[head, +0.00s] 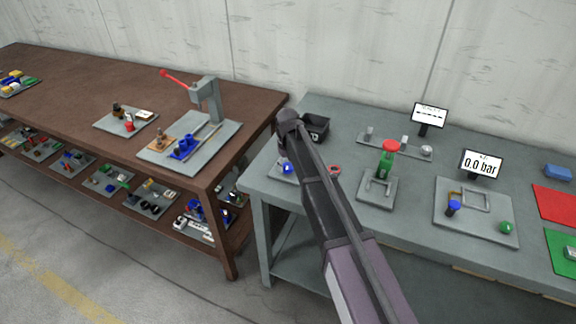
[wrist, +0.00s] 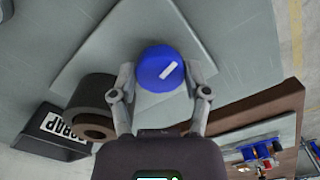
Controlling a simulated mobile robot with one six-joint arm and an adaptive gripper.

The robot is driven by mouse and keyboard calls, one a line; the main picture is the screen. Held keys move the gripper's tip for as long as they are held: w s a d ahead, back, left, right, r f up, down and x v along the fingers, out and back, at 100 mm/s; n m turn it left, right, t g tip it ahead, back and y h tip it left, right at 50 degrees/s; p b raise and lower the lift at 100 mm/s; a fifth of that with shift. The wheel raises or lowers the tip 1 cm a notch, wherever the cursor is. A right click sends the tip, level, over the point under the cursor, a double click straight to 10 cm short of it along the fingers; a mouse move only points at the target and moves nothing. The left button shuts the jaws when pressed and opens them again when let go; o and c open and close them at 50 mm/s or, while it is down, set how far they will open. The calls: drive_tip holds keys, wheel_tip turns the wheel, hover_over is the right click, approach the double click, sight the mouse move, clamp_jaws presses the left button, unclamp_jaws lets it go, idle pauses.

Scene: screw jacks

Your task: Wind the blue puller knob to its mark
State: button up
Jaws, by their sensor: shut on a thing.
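The blue puller knob (wrist: 158,68) is round with a white line on its face, tilted up to the right in the wrist view. It sits over a grey plate (wrist: 100,75). My gripper (wrist: 161,76) has one finger at each side of the knob and is shut on it. In the head view the blue knob (head: 287,169) shows small at the left end of the grey bench, beside my arm, which hides part of its fixture. I cannot make out the mark it turns to.
A dark hollow cylinder (wrist: 94,108) stands close beside my left finger. A black bin (head: 314,128) is behind the knob. A green-and-red jack (head: 388,155) and a 0.0 bar display (head: 482,163) stand farther right. A brown bench (head: 90,85) lies left, across a gap.

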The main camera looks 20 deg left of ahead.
sight(288, 166)
drive_tip(key=shift+s+m, duration=0.1)
drive_tip(key=shift+m, duration=0.4)
drive_tip(key=o, duration=1.1)
drive_tip(key=shift+f, duration=0.1)
drive_tip(key=shift+o, duration=0.2)
drive_tip(key=shift+n, duration=0.4)
drive_tip(key=n, duration=0.3)
drive_tip(key=shift+n, duration=0.3)
drive_tip(key=shift+r+p, duration=0.4)
drive_tip(key=shift+r, duration=0.05)
wheel_tip(288, 166, up, 13)
drive_tip(key=p, duration=1.3)
